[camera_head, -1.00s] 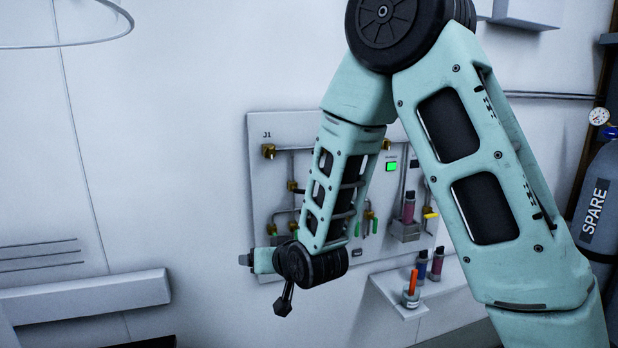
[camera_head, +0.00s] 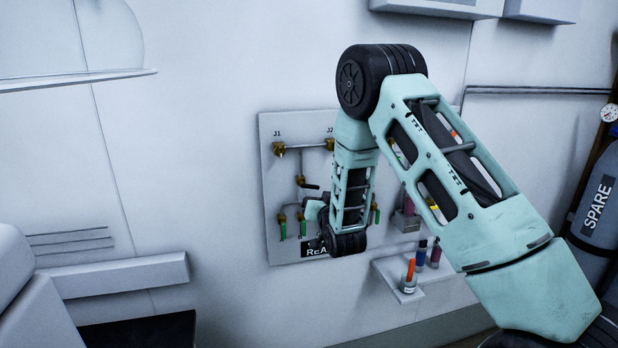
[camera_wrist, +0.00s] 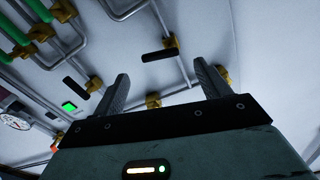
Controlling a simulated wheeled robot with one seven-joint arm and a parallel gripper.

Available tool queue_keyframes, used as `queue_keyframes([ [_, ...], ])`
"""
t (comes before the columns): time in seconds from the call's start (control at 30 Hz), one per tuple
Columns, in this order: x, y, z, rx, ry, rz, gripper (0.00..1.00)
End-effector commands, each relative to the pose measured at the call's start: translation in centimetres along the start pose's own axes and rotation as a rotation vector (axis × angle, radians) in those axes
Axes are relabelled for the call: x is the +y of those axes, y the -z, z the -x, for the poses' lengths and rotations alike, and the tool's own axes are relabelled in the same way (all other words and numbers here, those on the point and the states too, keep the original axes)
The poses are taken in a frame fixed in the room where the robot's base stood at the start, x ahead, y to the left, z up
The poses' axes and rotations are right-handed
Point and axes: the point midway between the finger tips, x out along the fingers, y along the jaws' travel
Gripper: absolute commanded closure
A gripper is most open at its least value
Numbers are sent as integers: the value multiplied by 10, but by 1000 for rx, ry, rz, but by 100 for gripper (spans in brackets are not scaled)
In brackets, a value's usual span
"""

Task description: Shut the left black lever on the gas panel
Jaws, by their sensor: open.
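The left black lever (camera_head: 310,186) sits at a brass valve under the J1 fitting on the grey gas panel (camera_head: 268,225). In the wrist view, where the panel appears roughly upside down, this lever (camera_wrist: 160,56) lies across its pipe. A second black lever (camera_wrist: 75,83) is farther left there, on another pipe. My gripper (camera_wrist: 161,72) is open and empty, with its fingers spread below the left lever in the picture. No contact with the lever shows. In the head view my arm hides most of the gripper and the second lever.
Green handles (camera_wrist: 18,30) and brass fittings line the panel's pipes. A spare cylinder (camera_head: 597,205) stands at far right.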

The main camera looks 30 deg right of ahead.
Motion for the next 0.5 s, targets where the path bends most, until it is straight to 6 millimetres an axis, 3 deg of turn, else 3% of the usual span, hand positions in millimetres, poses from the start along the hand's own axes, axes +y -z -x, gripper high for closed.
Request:
queue_keyframes([
  [0.3, -1, 3, -62, -1, 0, 0, 25],
  [0.5, 0, 1, -85, -1, 0, 0, 25],
])
